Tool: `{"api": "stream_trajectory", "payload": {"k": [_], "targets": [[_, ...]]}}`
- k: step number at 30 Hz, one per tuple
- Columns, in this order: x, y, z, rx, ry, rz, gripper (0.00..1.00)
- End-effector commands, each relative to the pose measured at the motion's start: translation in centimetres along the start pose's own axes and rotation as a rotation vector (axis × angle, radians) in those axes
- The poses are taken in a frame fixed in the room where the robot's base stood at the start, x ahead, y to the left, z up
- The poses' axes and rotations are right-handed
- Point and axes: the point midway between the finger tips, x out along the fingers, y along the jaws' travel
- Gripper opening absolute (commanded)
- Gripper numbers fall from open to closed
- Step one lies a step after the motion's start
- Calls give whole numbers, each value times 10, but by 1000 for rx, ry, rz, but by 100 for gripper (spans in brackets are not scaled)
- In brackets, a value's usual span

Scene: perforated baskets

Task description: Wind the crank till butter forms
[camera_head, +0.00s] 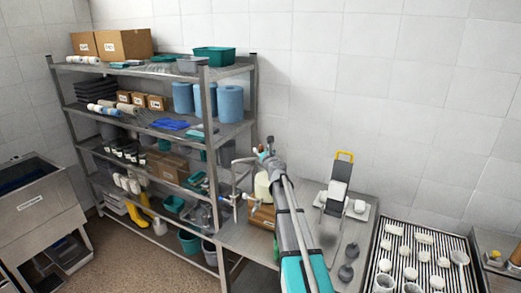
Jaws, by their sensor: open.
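A pale cream vessel (262,187), perhaps the churn, stands at the left of the steel table, partly behind my arm. A brown box-like part (263,216) shows low beside it. A thin metal rod assembly with pale ends (237,186) is just left of the vessel; it may be the crank, but I cannot tell. My arm reaches up over the table, and my gripper (267,149) is small at its far end, above the vessel. It is open, and I see nothing held in it. Any butter or cream inside the vessel is hidden.
A metal shelf rack (205,105) with boxes, blue rolls and tubs stands left of the table. A ribbed tray (402,262) of white moulds is at right.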

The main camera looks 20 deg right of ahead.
Motion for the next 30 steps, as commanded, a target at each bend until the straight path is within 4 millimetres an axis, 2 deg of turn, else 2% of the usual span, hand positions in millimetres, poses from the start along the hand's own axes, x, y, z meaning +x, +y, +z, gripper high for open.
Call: {"api": "stream_trajectory", "payload": {"k": [1, 6, 18, 27, 29, 30], "targets": [[8, 0, 0, 0, 0, 0, 70], [18, 0, 0, 0, 0, 0, 70], [19, -1, 0, 0, 0, -1, 68], [19, -1, 0, 0, 0, -1, 13], [19, -1, 0, 0, 0, -1, 2], [19, -1, 0, 0, 0, -1, 0]]}}
